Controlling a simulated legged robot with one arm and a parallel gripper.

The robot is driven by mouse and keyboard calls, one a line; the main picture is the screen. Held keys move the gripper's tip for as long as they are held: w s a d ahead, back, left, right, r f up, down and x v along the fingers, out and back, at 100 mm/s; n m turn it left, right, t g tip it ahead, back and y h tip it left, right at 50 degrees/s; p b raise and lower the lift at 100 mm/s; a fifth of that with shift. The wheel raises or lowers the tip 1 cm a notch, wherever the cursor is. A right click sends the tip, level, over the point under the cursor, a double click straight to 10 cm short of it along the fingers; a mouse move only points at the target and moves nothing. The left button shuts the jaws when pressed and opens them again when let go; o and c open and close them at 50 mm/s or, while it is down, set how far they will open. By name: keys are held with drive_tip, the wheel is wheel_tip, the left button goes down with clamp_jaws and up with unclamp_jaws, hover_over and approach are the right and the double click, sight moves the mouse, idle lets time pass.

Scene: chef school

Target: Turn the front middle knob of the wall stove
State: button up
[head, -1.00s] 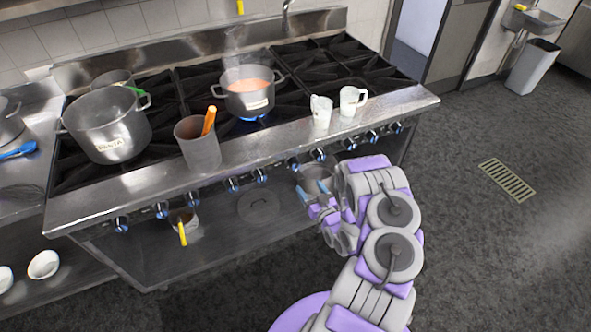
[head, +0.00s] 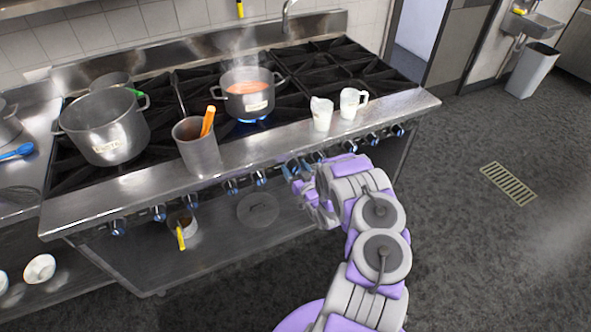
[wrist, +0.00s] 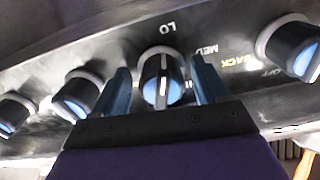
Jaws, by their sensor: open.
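The wall stove (head: 150,196) is a wide steel range with a row of black and blue knobs along its front panel. In the wrist view a knob (wrist: 161,77) sits between the two blue fingers of my gripper (wrist: 162,88), with a gap on each side. Labels such as "LO" and "MED" show around it. The knob's pointer is nearly upright in that view. In the head view my gripper (head: 289,172) is open at the front panel, near the middle of the row, and partly hides the knob there.
More knobs flank it: one close on the left (wrist: 77,94), one farther right (wrist: 292,47). Above on the stove are a steaming pot (head: 248,100), a large pot (head: 106,130), a tall container (head: 197,147) and two white cups (head: 321,114).

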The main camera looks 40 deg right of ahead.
drive_tip(key=shift+c, duration=0.3)
drive_tip(key=c, duration=0.9)
